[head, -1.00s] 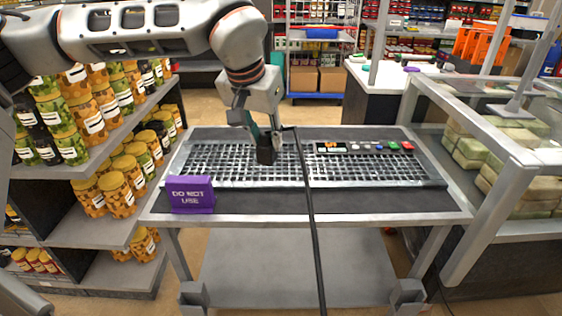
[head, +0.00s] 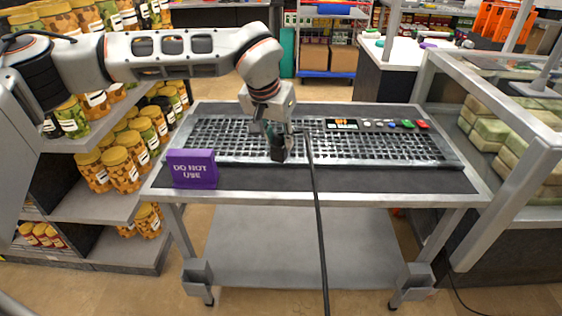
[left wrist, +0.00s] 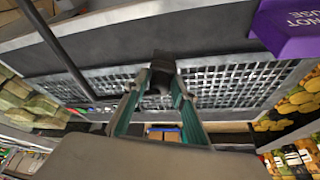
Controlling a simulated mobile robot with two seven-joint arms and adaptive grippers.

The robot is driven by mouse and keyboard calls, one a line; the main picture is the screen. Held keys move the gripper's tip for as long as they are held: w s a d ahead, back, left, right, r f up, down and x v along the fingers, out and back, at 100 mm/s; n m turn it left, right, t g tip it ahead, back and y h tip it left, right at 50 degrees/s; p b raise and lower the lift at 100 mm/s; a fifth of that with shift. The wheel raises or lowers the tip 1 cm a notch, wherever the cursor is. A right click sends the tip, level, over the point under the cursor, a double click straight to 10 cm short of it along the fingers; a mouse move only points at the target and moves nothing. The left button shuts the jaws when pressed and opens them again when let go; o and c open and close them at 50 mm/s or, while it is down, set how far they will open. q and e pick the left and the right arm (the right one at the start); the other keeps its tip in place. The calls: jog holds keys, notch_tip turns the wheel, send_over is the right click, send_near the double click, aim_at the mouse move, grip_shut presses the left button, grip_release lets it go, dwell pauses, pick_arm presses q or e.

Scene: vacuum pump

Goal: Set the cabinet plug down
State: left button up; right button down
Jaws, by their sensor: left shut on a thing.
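My left gripper (head: 278,141) is shut on the black cabinet plug (head: 278,152). It holds the plug over the left half of the metal grid on the cart. In the left wrist view the plug (left wrist: 160,72) sits between the two teal fingertips, in front of the grid (left wrist: 222,88). I cannot tell whether its lower end touches the grid. A black cable (head: 317,215) runs from near the gripper down over the cart's front edge. My right gripper is not in view.
A purple "DO NOT USE" sign (head: 192,168) stands at the cart's front left corner. The control strip (head: 375,124) lies at the back right. Shelves of jars (head: 122,170) flank the cart on the left, a glass case (head: 480,75) on the right.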

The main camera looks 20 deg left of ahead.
aim_at(279, 161)
pick_arm(q)
notch_tip(279, 161, down, 3)
notch_tip(279, 161, down, 4)
jog(key=shift+b, duration=0.55)
jog(key=shift+f, duration=0.2)
jog(key=shift+r, duration=0.15)
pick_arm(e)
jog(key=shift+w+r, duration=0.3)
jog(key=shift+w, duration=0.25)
pick_arm(q)
jog(key=o, duration=1.1)
jog(key=shift+o, duration=0.3)
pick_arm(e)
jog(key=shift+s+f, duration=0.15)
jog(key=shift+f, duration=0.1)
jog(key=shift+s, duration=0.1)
